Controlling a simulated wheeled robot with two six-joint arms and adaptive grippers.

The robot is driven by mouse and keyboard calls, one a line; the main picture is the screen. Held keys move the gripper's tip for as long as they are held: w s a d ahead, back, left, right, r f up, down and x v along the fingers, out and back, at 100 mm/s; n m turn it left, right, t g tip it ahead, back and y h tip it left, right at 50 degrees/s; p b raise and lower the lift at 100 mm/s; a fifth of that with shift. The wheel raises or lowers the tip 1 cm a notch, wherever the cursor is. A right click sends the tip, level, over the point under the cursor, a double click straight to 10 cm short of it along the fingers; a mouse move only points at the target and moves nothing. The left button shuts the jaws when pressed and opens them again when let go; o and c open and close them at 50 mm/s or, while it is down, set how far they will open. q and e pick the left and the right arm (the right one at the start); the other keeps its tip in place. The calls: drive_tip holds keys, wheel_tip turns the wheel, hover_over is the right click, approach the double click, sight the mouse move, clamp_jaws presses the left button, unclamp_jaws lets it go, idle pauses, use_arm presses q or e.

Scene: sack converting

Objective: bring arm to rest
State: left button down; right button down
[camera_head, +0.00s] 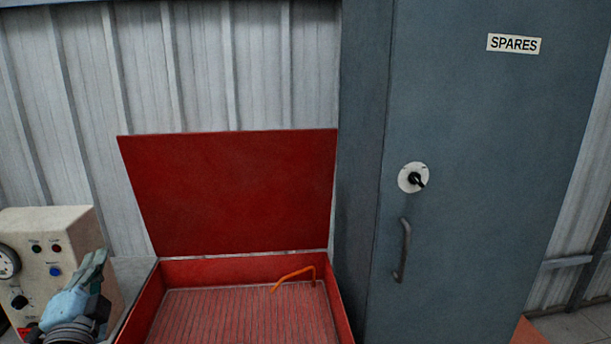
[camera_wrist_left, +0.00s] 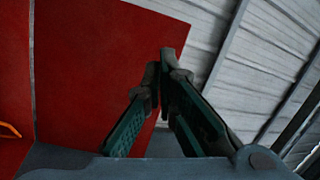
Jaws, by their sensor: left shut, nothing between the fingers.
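My left gripper (camera_head: 92,272) is at the lower left in the head view, in front of the beige control box. In the left wrist view its dark green fingers (camera_wrist_left: 163,85) are shut with nothing between them, and the red lid shows behind them. My right gripper is in neither view.
An open red chest (camera_head: 148,303) has its lid (camera_head: 230,190) raised; an orange bent handle (camera_head: 295,277) shows inside. A grey SPARES cabinet (camera_head: 480,150) with a closed door stands at right. The beige control box (camera_head: 60,228) is at left. A corrugated wall is behind.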

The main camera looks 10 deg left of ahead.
use_arm(q)
drive_tip(key=s+d+f+n+g+h, duration=0.1)
drive_tip(key=s+d+f+n+g, duration=0.2)
drive_tip(key=f, duration=0.5)
drive_tip(key=s+d+f+n+g+h, duration=0.1)
drive_tip(key=s+f+g, duration=0.25)
drive_tip(key=f, duration=0.45)
drive_tip(key=s+d+f+n+g, duration=0.2)
drive_tip(key=s+f, duration=0.3)
drive_tip(key=f, duration=0.3)
drive_tip(key=s+d+f+n+g+h, duration=0.3)
drive_tip(key=s+d+f+g+h, duration=0.3)
drive_tip(key=s+d+f, duration=0.8)
drive_tip(key=s+a+f+g+y, duration=0.1)
drive_tip(key=a+f, duration=0.1)
drive_tip(key=f, duration=0.6)
drive_tip(key=s+a+f+g, duration=0.1)
drive_tip(key=s+a+f, duration=0.1)
drive_tip(key=f, duration=0.6)
drive_tip(key=s+f+g, duration=0.1)
drive_tip(key=s+f, duration=1.2)
drive_tip(key=s, duration=0.1)
